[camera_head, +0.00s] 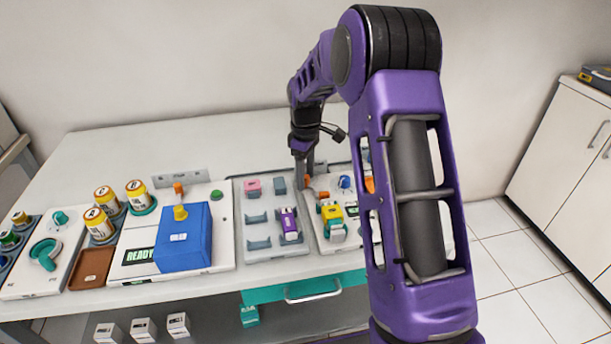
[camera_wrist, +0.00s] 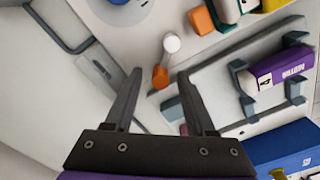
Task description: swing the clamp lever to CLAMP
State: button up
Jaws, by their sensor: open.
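In the wrist view, a small lever (camera_wrist: 166,60) has a white round pivot and an orange tip. The tip lies between the fingertips of my gripper (camera_wrist: 158,84), with a gap on both sides. The fingers are open and hold nothing. In the head view, my gripper (camera_head: 303,174) points down at the back of the work panels and hides much of the lever area. No CLAMP marking is readable in either view.
An orange block (camera_wrist: 200,20) sits beside the lever. A purple motor box (camera_wrist: 280,68) rests in grey cradles, with a yellow-and-green part (camera_head: 333,216) to its right in the head view. A blue box (camera_head: 185,238) stands on the left panel. The back table strip is clear.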

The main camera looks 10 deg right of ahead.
grip_shut()
jog(key=shift+m, duration=0.3)
dwell(0.3)
jog(key=shift+w+d+r+m+p, duration=0.15)
jog(key=shift+d+m+p, duration=0.15)
jog(key=shift+m, duration=0.3)
jog(key=shift+w+d+f+m+p, duration=0.15)
jog(key=shift+m+p, duration=0.25)
jog(key=shift+m, duration=0.2)
jog(key=m, duration=0.1)
jog(key=d+m+p, duration=0.1)
jog(key=m, duration=0.1)
jog(key=shift+w+d+r+m, duration=0.1)
jog(key=shift+w+m, duration=0.05)
jog(key=shift+m, duration=0.15)
jog(key=m, duration=0.2)
jog(key=d+m+p, duration=0.1)
jog(key=shift+d+m, duration=0.15)
jog(key=shift+m, duration=0.25)
jog(key=shift+s+d+m+p, duration=0.15)
jog(key=shift+d+m, duration=0.15)
jog(key=shift+m, duration=0.6)
jog(key=shift+s+d+m+p, duration=0.15)
jog(key=shift+d+m, duration=0.15)
jog(key=shift+m, duration=0.6)
